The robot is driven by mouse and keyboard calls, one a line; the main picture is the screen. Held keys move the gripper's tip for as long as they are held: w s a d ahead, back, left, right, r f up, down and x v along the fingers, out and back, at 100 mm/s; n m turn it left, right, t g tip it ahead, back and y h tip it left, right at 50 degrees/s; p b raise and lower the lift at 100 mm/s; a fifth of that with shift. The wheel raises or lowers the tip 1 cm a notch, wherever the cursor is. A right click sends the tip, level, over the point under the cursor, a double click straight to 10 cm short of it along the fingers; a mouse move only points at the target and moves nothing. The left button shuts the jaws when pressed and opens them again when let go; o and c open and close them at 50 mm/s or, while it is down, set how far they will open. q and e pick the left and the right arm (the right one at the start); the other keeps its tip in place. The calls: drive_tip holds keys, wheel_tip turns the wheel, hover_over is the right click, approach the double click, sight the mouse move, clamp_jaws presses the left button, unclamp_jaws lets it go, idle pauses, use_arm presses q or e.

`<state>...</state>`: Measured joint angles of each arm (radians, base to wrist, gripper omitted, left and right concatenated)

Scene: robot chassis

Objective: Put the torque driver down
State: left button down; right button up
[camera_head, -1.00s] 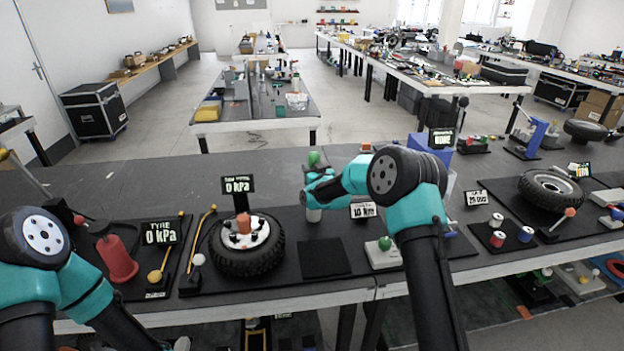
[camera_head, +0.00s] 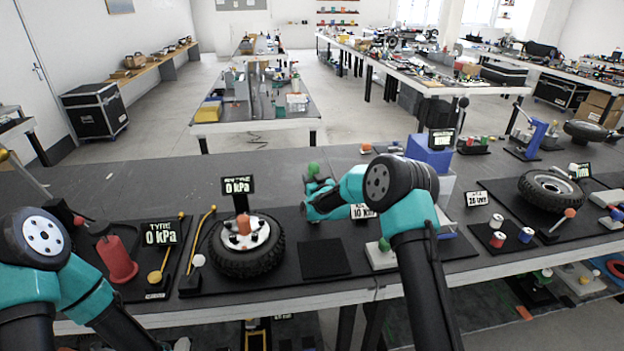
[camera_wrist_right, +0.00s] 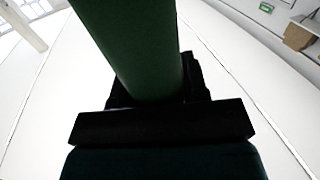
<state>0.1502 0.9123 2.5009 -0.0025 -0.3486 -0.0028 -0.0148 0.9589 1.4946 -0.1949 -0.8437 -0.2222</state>
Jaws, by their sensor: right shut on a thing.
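The torque driver shows in the head view as a green knob (camera_head: 313,168) standing up out of my right gripper (camera_head: 311,190). My right gripper is shut on it, low over the dark mat behind the black square pad (camera_head: 324,261). The driver looks about upright. Its lower end is hidden by the gripper, so I cannot tell whether it touches the mat. In the right wrist view the driver is a dark green cylinder (camera_wrist_right: 130,45) against the black jaw. My left arm is at the lower left; its gripper is outside the frame.
A tyre on a hub (camera_head: 247,245) with a pressure sign stands left of the pad. A small base with a green knob (camera_head: 383,250) stands right of it, close to my right arm. A blue box (camera_head: 428,152) is behind. The bench behind the gripper is fairly clear.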

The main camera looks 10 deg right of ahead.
drive_tip(key=o, duration=1)
drive_tip(key=shift+r, duration=0.1)
drive_tip(key=s, duration=0.4)
drive_tip(key=s+d, duration=0.1)
drive_tip(key=s, duration=0.3)
drive_tip(key=s+d, duration=0.1)
drive_tip(key=s, duration=0.2)
drive_tip(key=shift+s, duration=0.4)
